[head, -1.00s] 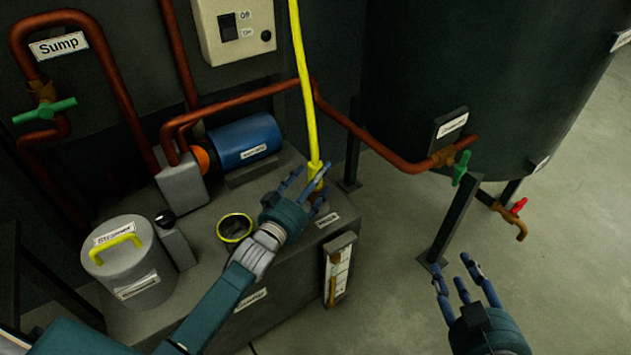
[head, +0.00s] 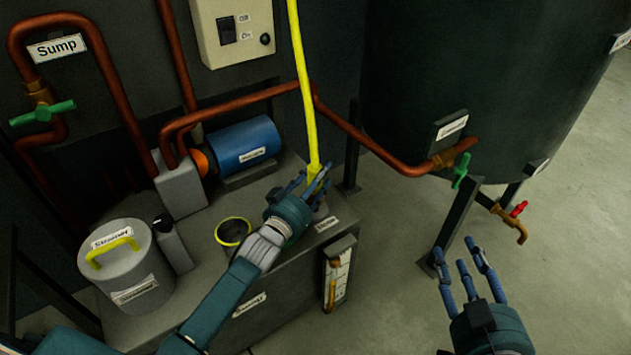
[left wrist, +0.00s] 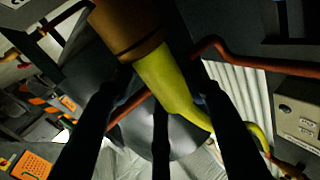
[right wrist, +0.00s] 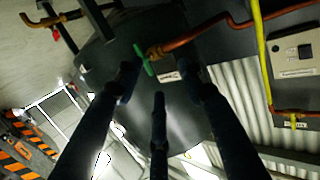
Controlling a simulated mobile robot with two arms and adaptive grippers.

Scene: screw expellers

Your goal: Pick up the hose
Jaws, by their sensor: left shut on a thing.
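The yellow hose (head: 304,85) hangs down from the top of the head view to the pump unit's top. My left gripper (head: 316,183) is shut on the hose near its lower end, with its fingers around it. In the left wrist view the hose (left wrist: 168,85) passes between the dark fingers, with a brown fitting (left wrist: 128,28) at its end. The fingers partly hide the end in the head view. My right gripper (head: 463,262) is open and empty at the lower right, over the floor.
The pump unit's top carries a lidded strainer (head: 128,265), an open round port (head: 233,231) and a blue motor (head: 243,145). Red pipes (head: 375,148) run behind the hose to a dark tank (head: 480,70) on legs. The floor at right is free.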

